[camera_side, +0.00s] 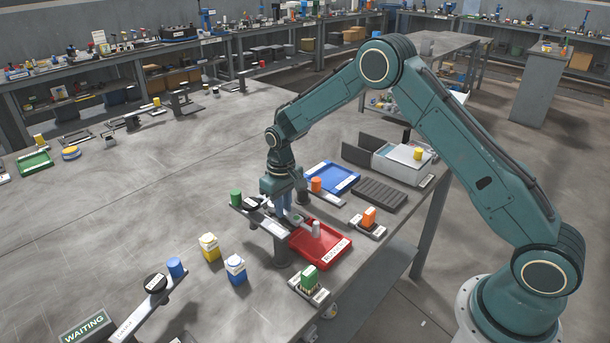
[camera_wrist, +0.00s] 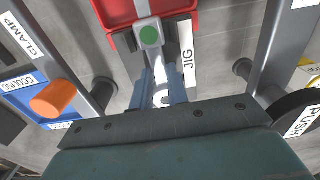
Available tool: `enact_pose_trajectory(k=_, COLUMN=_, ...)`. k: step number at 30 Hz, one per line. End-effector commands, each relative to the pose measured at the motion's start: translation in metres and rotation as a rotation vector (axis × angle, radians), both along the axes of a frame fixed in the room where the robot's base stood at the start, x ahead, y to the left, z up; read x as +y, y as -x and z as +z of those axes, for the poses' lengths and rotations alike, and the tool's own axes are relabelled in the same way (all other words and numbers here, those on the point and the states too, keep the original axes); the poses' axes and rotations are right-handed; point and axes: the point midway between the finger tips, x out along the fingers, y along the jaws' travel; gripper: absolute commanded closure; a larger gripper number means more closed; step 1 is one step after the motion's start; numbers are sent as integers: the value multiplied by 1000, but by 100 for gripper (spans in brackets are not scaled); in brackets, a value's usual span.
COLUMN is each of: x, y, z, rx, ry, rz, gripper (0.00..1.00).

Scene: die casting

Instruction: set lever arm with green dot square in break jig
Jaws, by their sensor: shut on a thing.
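My gripper (camera_wrist: 161,88) is shut on a light grey lever arm (camera_wrist: 156,68). Its green dot (camera_wrist: 150,35) faces the camera at the far end in the wrist view, and a round ring shows between the blue fingers. In the side view my gripper (camera_side: 285,207) is low over a post-mounted bar with a white label (camera_side: 272,228). A JIG label (camera_wrist: 187,60) lies just right of the lever arm in the wrist view. The fingers and the gripper body hide much of the jig, so I cannot tell whether the lever arm touches it or sits square.
A red tray (camera_side: 341,259) holding a grey upright piece is right beside the gripper. A blue tray (camera_side: 347,184) and an orange cylinder (camera_side: 316,184) stand behind. A green cylinder (camera_side: 236,198) is close on the left. Yellow (camera_side: 210,250) and blue (camera_side: 236,274) containers stand in front.

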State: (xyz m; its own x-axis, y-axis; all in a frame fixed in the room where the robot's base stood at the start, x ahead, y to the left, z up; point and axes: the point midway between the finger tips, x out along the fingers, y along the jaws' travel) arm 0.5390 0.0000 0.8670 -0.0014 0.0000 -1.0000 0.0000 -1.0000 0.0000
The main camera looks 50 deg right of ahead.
Motion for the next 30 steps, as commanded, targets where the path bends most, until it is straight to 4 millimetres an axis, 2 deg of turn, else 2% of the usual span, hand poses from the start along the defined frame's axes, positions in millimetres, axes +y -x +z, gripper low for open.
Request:
enact_pose_trajectory(k=23, x=0, y=-1, z=-1, rx=-2, ry=0, rz=0, gripper=100)
enact_pose_trajectory(k=24, x=0, y=-1, z=-1, rx=-2, ry=0, rz=0, gripper=80)
enact_pose_trajectory(k=27, x=0, y=-1, z=-1, rx=-2, ry=0, rz=0, gripper=60)
enact_pose_trajectory(k=30, x=0, y=0, z=-1, rx=-1, ry=0, rz=0, gripper=59)
